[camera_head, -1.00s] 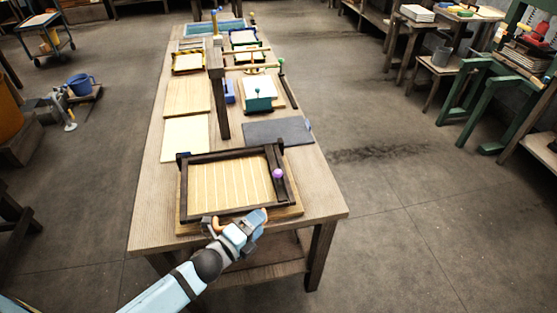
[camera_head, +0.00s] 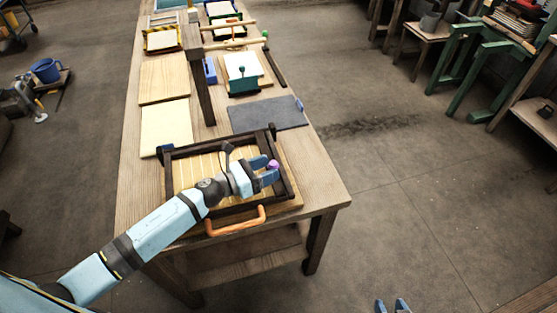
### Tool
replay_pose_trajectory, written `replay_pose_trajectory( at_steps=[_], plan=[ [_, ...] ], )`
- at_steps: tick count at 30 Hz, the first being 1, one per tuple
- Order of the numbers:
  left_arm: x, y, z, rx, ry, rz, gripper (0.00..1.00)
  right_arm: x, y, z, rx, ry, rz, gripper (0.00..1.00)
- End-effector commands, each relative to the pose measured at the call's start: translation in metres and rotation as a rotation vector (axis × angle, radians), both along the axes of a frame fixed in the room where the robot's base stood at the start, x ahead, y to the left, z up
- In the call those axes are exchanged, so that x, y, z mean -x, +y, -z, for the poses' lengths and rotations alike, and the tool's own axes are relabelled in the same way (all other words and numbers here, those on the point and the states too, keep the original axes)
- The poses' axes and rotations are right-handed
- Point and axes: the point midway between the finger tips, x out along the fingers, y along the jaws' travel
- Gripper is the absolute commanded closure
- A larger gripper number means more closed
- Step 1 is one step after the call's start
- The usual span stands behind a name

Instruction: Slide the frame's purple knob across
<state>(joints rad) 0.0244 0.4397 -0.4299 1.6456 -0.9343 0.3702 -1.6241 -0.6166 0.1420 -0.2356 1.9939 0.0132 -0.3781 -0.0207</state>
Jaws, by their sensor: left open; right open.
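The dark wooden frame (camera_head: 281,149) lies on a board at the near end of the long table, with pale striped slats inside it. The small purple knob (camera_head: 273,164) sits on the frame's right-hand rail. My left gripper (camera_head: 268,170) reaches over the frame from the left, open, with its blue fingertips at the knob and partly hiding it. I cannot tell whether they touch it. My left arm covers part of the frame's front. My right gripper (camera_head: 392,306) shows only its two fingertips at the bottom edge, open and empty, away from the table.
An orange handle (camera_head: 236,222) is at the table's front edge. A dark grey slab (camera_head: 267,115) and a cream board (camera_head: 166,127) lie behind the frame. A wooden post (camera_head: 203,95) with rods stands beyond. The floor right of the table is clear.

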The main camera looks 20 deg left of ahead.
Motion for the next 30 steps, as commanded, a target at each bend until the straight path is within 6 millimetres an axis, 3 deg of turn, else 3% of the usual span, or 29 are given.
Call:
replay_pose_trajectory(
  at_steps=[7, 18, 26, 30],
  plan=[
    [-0.024, -0.024, -0.001, 0.002, 0.001, -0.001, 0.42, -0.001, 0.0, -0.009, 0.0, -0.003, 0.001, 0.57],
    [-0.029, -0.028, 0.0, 0.002, 0.002, -0.002, 0.42, -0.002, 0.0, -0.009, -0.002, -0.004, 0.003, 0.57],
    [-0.029, -0.028, 0.0, 0.002, 0.002, -0.002, 0.99, -0.001, 0.0, -0.008, -0.002, -0.001, 0.003, 0.57],
    [-0.028, -0.027, 0.0, 0.002, 0.002, -0.002, 1.0, -0.001, 0.0, -0.007, -0.002, -0.001, 0.003, 0.57]
  ],
)
